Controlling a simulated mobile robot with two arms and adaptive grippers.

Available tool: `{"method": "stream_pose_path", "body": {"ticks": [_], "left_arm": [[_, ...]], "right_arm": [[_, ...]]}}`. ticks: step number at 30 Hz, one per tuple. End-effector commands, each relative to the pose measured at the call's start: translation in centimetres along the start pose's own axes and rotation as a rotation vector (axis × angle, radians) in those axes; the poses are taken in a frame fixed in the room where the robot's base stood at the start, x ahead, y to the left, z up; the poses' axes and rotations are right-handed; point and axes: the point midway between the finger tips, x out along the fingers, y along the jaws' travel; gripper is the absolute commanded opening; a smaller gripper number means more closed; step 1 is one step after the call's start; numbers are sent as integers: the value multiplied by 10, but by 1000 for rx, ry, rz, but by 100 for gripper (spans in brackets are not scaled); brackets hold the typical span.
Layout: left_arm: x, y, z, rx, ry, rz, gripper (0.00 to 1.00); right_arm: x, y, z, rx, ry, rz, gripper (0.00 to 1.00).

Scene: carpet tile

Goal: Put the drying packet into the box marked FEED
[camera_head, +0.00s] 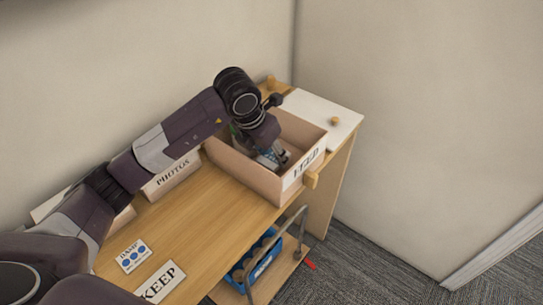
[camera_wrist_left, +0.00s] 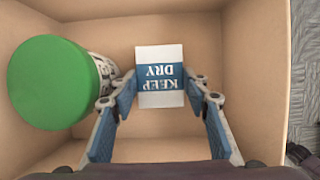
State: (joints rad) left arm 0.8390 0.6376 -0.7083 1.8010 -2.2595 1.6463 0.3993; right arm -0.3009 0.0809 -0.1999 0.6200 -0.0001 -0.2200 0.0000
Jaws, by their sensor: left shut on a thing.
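The drying packet (camera_wrist_left: 160,97), white with a blue band reading KEEP DRY, is between the fingertips of my left gripper (camera_wrist_left: 158,82) in the left wrist view. My left gripper is shut on it. In the head view my left gripper (camera_head: 270,158) reaches down inside an open cardboard box (camera_head: 258,178) whose front label looks like FEED. The wrist view shows the box's inner walls and floor (camera_wrist_left: 220,45) around the packet. I cannot tell whether the packet touches the floor. My right gripper is not in view.
A green-lidded jar (camera_wrist_left: 58,82) stands inside the box, left of the packet. A PHOTOS box (camera_head: 172,181) is farther left on the desk. KEEP (camera_head: 160,283) and DAMP (camera_head: 133,256) cards lie in front. A blue basket (camera_head: 257,262) sits lower down. A white panel (camera_head: 325,115) lies behind.

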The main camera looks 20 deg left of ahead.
Motion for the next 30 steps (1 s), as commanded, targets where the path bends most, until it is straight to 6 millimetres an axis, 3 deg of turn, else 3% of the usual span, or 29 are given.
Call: {"method": "stream_pose_path", "body": {"ticks": [3, 14, 15, 16, 25, 30], "left_arm": [[12, 0, -6, -1, 2, -1, 19], [18, 0, -7, 0, -1, 0, 19], [16, 0, -6, 0, -1, -1, 47], [15, 0, -6, 0, -1, -1, 50], [14, 0, -6, 0, 0, -1, 50], [-1, 0, -4, 2, -6, 0, 50]], "right_arm": [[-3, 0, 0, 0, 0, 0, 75], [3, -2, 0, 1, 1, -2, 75], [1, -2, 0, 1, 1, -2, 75], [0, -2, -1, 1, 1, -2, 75], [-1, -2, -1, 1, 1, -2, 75], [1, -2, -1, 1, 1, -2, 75]]}}
